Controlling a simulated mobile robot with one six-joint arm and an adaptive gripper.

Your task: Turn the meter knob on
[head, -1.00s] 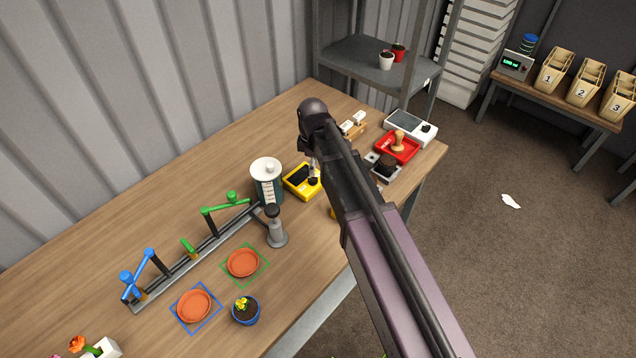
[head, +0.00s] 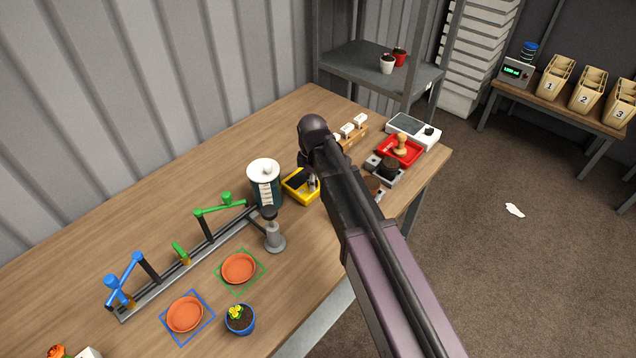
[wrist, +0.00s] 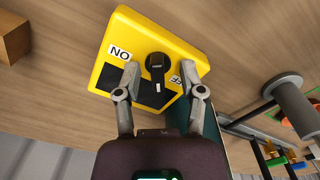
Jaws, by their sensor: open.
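The yellow meter (head: 293,191) lies on the wooden table, partly behind my arm in the head view. In the wrist view the yellow meter (wrist: 120,40) fills the upper middle. Its black round knob (wrist: 157,63) has a handle pointing down in the picture, with a pale mark at its end. An ON label (wrist: 120,52), upside down, is left of the knob. An OFF label (wrist: 178,76) is to its right, partly covered by a finger. My gripper (wrist: 163,82) is open, one finger on each side of the knob's handle, with gaps visible. Contact cannot be told.
A dark canister with a white lid (head: 264,171) stands close left of the meter. A grey upright tool (head: 273,233) is in front. A red tray with a stamp (head: 412,157) and a white device (head: 426,138) are to the right. Bare table lies behind.

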